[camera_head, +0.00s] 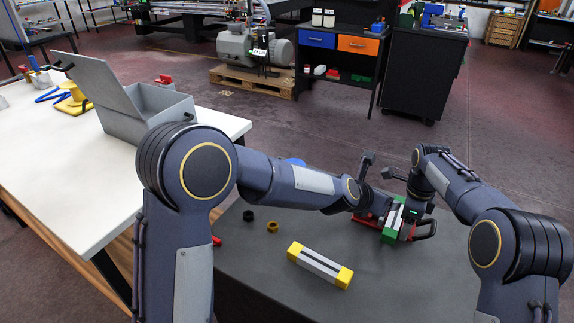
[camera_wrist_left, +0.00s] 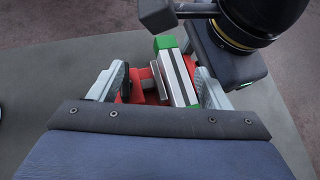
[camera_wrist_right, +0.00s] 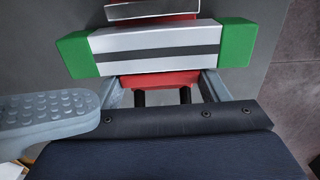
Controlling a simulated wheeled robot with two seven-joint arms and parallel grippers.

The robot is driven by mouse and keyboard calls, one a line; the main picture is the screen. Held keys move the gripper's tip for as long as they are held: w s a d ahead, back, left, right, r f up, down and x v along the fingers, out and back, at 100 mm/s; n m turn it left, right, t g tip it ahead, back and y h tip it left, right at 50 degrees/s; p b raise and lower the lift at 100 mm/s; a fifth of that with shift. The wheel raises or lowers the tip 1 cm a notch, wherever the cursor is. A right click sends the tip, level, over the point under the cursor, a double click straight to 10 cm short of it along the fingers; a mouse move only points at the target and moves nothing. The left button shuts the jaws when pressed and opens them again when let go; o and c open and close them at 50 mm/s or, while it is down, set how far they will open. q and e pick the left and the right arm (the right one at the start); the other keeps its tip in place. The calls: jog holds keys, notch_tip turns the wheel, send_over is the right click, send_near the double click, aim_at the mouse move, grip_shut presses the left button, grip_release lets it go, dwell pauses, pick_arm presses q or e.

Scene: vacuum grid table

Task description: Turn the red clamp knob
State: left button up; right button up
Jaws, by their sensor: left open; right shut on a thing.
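The red clamp (camera_head: 368,219) stands on the dark grey table, with a silver bar with green ends (camera_head: 391,222) across it. In the right wrist view the bar (camera_wrist_right: 158,48) lies in front of my right gripper (camera_wrist_right: 163,84), whose fingers stand either side of a red part (camera_wrist_right: 160,79) of the clamp. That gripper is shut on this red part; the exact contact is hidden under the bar. My left gripper (camera_wrist_left: 160,85) is open, its fingers either side of the red clamp (camera_wrist_left: 137,86) and bar (camera_wrist_left: 175,72). I cannot make out the knob separately.
A bar with yellow ends (camera_head: 320,265), a black ring (camera_head: 248,215) and a yellow ring (camera_head: 272,227) lie on the dark table (camera_head: 375,285). A black loop handle (camera_head: 426,229) sticks out right of the clamp. A white table (camera_head: 60,165) with a grey box (camera_head: 160,103) stands left.

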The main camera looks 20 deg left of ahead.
pick_arm(q)
jog(key=w+r+m+g, duration=0.1)
jog(key=g, duration=0.1)
jog(key=w+a+m+g, duration=0.1)
jog(key=g, duration=0.1)
jog(key=shift+w+a+r+m, duration=0.1)
jog(key=shift+w+r+m, duration=0.1)
jog(key=shift+r+m, duration=0.2)
pick_arm(e)
jog(key=shift+r+p, duration=0.85)
notch_tip(320, 180, up, 2)
jog(key=shift+p, duration=1)
jog(key=shift+r+p, duration=0.85)
jog(key=shift+r, duration=0.05)
pick_arm(q)
jog(key=s+a+r+m+g, duration=0.2)
jog(key=s+a+r+m, duration=0.9)
jog(key=s+a, duration=0.5)
jog(key=shift+s+a+r+y, duration=0.3)
jog(key=shift+a+r, duration=0.55)
jog(key=shift+r, duration=0.1)
pick_arm(e)
jog(key=shift+r, duration=0.1)
pick_arm(q)
jog(key=shift+c, duration=0.3)
